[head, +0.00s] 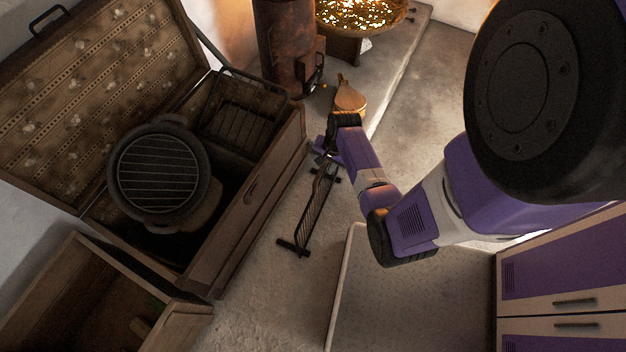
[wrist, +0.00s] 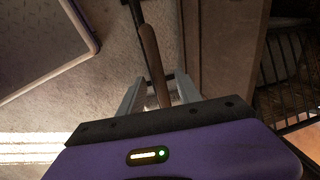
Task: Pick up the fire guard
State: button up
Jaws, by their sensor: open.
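The fire guard (head: 315,202), a dark narrow mesh panel with crosswise feet, stands on the floor beside the open chest. My gripper (head: 322,150) is at its far end in the head view, where my wrist hides part of it. In the wrist view, the guard's top rail (wrist: 151,55) runs up between the two grey fingers of my gripper (wrist: 158,92). The fingers are open, one on each side of the rail, with a gap visible on the left. Contact on the right cannot be told. The rail's near end is hidden by the gripper body.
The open chest (head: 258,205) stands left of the guard, holding a round grill (head: 158,175) and a wire rack (head: 240,127). Bellows (head: 349,97) and a rusty stove (head: 285,45) lie beyond. A pale raised-edge platform (head: 400,300) is at right. Floor between is clear.

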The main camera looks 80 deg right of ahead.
jog(key=shift+w+f, duration=0.2)
jog(key=shift+f, duration=0.85)
grip_shut()
dwell(0.5)
jog(key=shift+d+r, duration=0.1)
